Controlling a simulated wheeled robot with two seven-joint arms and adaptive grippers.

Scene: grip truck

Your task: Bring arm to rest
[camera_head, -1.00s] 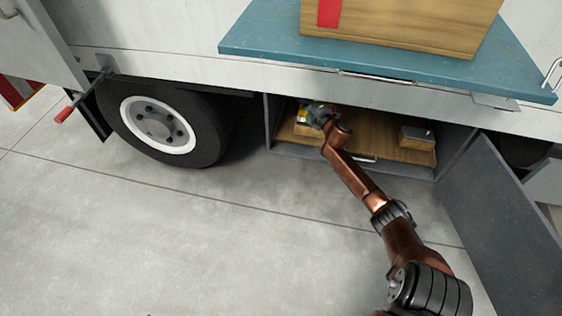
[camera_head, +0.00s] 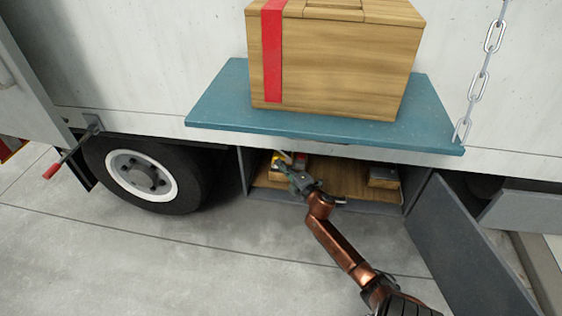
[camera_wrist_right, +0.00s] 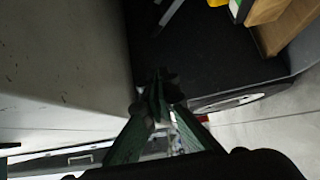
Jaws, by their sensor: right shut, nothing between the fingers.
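My right arm reaches in from the lower right of the head view toward the open low compartment (camera_head: 330,180) in the truck's side. My right gripper (camera_head: 284,163) is at the compartment's opening, near its left part. In the right wrist view the gripper (camera_wrist_right: 158,90) has its fingertips together with nothing between them. A small wooden box and a yellow item (camera_head: 277,158) lie just past the gripper in the compartment, partly hidden by it. The left gripper does not show.
A blue shelf (camera_head: 215,112) juts out above the compartment and bears a large wooden box (camera_head: 335,60) with a red stripe. An open grey door (camera_head: 460,250) stands on the right. A chain (camera_head: 487,65) hangs at the upper right. A wheel (camera_head: 145,175) is at left; the floor is clear.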

